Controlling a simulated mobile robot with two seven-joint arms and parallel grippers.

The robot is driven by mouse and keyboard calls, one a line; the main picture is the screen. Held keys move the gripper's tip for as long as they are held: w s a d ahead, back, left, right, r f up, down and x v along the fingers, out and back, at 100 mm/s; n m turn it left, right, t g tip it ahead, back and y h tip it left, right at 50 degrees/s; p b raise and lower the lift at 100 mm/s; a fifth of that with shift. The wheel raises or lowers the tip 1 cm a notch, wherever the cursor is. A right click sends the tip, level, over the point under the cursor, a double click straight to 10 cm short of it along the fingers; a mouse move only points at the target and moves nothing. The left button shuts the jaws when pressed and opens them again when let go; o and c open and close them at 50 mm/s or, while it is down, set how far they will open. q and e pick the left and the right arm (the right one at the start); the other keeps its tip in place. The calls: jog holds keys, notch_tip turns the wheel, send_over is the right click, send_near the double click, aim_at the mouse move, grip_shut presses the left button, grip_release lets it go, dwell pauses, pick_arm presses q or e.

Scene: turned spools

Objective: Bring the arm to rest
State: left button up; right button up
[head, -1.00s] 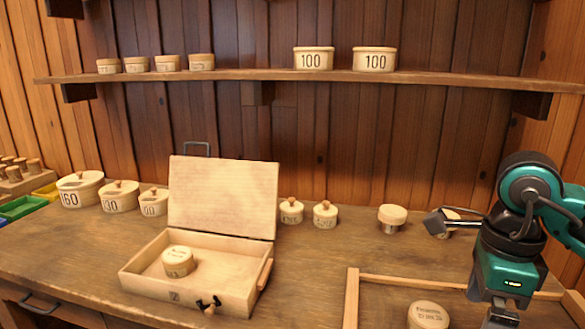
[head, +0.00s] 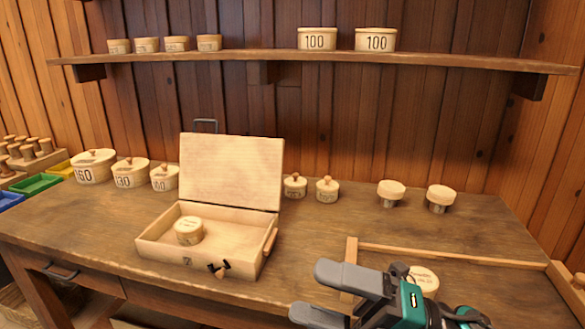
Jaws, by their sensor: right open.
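My right gripper (head: 308,291) is low in the head view, right of centre, in front of the bench's front part. Its two grey fingers point left and are spread apart, with nothing between them. The teal and black gripper body hides part of the wooden frame (head: 450,255) and part of a round lettered spool (head: 424,278) behind it. My left gripper is not in view.
An open wooden box (head: 160,252) with a round spool (head: 189,231) inside stands left of the gripper. Two mushroom-shaped spools (head: 391,191) (head: 441,196) stand at the back right. Numbered lidded pots (head: 94,167) stand at the back left. The bench between is clear.

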jog(key=w+d+f+m+t+h, duration=0.35)
jog(key=f+m+t+h, duration=0.2)
jog(key=m+t, duration=0.4)
jog(key=w+d+f+m+t+h, duration=0.2)
jog(key=d+f+m+t+h, duration=0.3)
jog(key=m, duration=0.8)
jog(key=s+d+f+m+g+h, duration=0.2)
jog(key=s+f+m, duration=0.4)
jog(key=f, duration=0.4)
jog(key=s+d+f+m+g+h, duration=0.3)
jog(key=s+f+m+g+h, duration=0.1)
jog(key=f, duration=0.7)
jog(key=s+m+h, duration=0.1)
jog(key=m+h, duration=0.1)
jog(key=shift+s+d+h+p, duration=0.2)
jog(key=shift+s+h+p, duration=0.1)
jog(key=shift+s+h, duration=0.05)
